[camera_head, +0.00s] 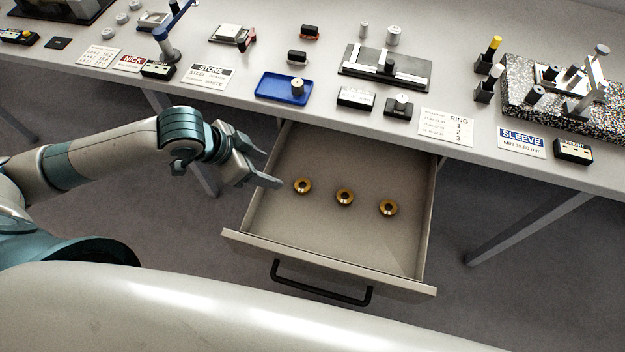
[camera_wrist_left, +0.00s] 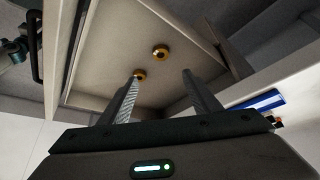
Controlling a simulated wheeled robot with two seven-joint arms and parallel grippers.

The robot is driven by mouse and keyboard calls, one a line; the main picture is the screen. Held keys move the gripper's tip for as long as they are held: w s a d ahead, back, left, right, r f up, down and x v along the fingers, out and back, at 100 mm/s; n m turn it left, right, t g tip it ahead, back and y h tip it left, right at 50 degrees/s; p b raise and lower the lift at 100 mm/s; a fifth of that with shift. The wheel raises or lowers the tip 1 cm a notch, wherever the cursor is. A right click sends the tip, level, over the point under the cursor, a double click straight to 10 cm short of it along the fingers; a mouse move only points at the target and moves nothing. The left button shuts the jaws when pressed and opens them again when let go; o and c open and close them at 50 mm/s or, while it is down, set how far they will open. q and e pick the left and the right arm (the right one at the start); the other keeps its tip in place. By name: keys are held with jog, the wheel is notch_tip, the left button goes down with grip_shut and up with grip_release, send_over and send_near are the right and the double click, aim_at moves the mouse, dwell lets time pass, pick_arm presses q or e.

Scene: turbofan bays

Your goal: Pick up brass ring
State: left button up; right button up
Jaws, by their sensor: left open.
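Three brass rings lie in a row on the floor of the open drawer: a left one (camera_head: 302,186), a middle one (camera_head: 344,197) and a right one (camera_head: 388,208). My left gripper (camera_head: 263,168) is open and empty at the drawer's left side, just left of the left ring. In the left wrist view, one ring (camera_wrist_left: 161,53) shows beyond the space between the open fingers (camera_wrist_left: 160,78). Another ring (camera_wrist_left: 139,74) is partly hidden by the left finger's tip. The third ring cannot be made out there. My right gripper is not in view.
The pulled-out drawer (camera_head: 330,262) has raised walls and a black front handle (camera_head: 320,288). The bench (camera_head: 330,113) overhangs its back. On the bench are a blue tray (camera_head: 268,85), a black fixture (camera_head: 415,80), labels and a speckled slab (camera_head: 520,105).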

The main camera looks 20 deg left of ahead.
pick_arm(q)
jog(key=p, duration=0.2)
send_near(301, 185)
jog(key=shift+w+d+f, duration=0.25)
jog(key=shift+d+f, duration=0.35)
jog(key=shift+w+d+f, duration=0.15)
jog(key=shift+f, duration=0.3)
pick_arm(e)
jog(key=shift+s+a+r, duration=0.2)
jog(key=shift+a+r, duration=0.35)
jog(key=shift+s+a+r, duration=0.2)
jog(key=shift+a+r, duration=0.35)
pick_arm(q)
jog(key=shift+f, duration=0.1)
jog(key=shift+w+d+f+p, duration=0.2)
jog(key=shift+w+f+p, duration=0.05)
jog(key=shift+f+p, duration=0.3)
jog(key=shift+p+x, duration=0.35)
jog(key=shift+x, duration=1.55)
jog(key=shift+a, duration=0.15)
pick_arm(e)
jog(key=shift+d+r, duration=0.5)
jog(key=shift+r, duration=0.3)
